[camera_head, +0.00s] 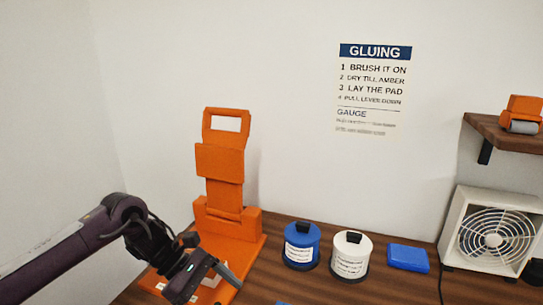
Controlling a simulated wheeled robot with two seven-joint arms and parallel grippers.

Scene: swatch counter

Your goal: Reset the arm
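An orange lever press (232,222) stands on the counter left of the middle, with its tall hinged arm (220,162) raised upright against the wall. The arm has a rectangular handle opening at its top. My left gripper (209,290) comes in from the left and is low over the front of the press's base. Its two fingers stand apart. A small whitish patch shows between them; I cannot tell whether it is a separate piece or part of the base. The gripper hides much of the base front. My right gripper is not in view.
A blue jar (301,246) and a white jar (350,256), both black-lidded, stand right of the press. A blue pad (408,257) lies beside them. A white fan (492,240) stands at the right, below a wooden shelf (505,132) holding an orange roller (522,115).

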